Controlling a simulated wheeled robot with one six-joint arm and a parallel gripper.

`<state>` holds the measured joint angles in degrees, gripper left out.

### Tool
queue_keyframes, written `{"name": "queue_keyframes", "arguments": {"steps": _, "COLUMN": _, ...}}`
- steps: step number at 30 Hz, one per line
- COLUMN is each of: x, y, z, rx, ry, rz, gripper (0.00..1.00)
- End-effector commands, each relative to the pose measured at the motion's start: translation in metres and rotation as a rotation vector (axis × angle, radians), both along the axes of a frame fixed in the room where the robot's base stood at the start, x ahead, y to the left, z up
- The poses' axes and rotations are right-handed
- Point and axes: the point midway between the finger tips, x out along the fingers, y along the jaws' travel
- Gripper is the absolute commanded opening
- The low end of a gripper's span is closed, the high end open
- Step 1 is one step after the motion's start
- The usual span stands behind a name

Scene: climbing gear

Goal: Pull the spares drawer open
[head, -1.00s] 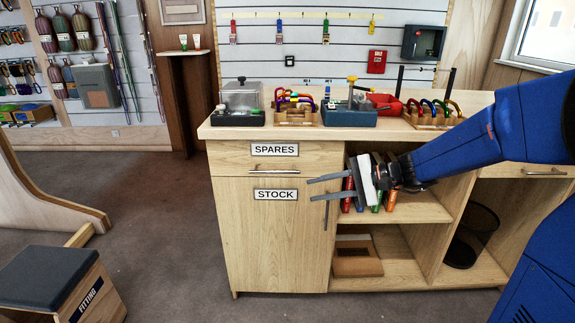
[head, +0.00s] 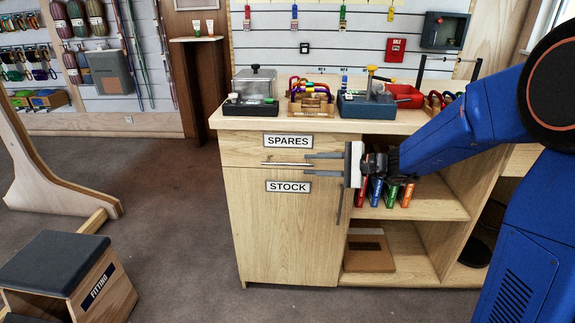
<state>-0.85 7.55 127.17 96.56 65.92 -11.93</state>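The spares drawer (head: 240,147) is a pale wood front at the top left of the counter, under a "SPARES" label (head: 288,141). It looks shut, flush with the cabinet. Its thin metal bar handle (head: 284,162) runs level below the label. My gripper (head: 306,165) reaches in from the right with its two grey fingers apart, one above the other. The fingertips point left and overlap the right end of the handle in the picture. I cannot tell whether they touch it or are still in front of it. Nothing is visibly held.
Below is the "STOCK" door (head: 280,235) with an upright handle. Open shelves right of it hold coloured books (head: 376,192) and a cardboard box (head: 368,252). The countertop (head: 225,121) carries trays and devices. A stool (head: 66,275) stands at lower left; floor between is clear.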

Motion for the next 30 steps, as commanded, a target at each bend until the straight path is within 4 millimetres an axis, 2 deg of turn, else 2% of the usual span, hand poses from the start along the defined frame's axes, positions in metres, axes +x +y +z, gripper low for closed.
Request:
{"name": "queue_keyframes", "arguments": {"steps": 9, "x": 0.018, "y": 0.051, "z": -0.012, "rx": -0.001, "ry": 0.000, "rz": 0.004, "gripper": 0.28}}
{"name": "queue_keyframes", "arguments": {"steps": 15, "x": 0.028, "y": 0.073, "z": -0.017, "rx": -0.001, "ry": -0.001, "rz": 0.002, "gripper": 0.28}}
{"name": "queue_keyframes", "arguments": {"steps": 21, "x": 0.031, "y": 0.083, "z": -0.019, "rx": -0.001, "ry": -0.001, "rz": 0.002, "gripper": 0.28}}
{"name": "queue_keyframes", "arguments": {"steps": 29, "x": 0.032, "y": 0.084, "z": -0.019, "rx": 0.000, "ry": -0.001, "rz": 0.001, "gripper": 0.28}}
{"name": "queue_keyframes", "arguments": {"steps": 30, "x": 0.032, "y": 0.084, "z": -0.019, "rx": 0.000, "ry": -0.001, "rz": 0.000, "gripper": 0.23}}
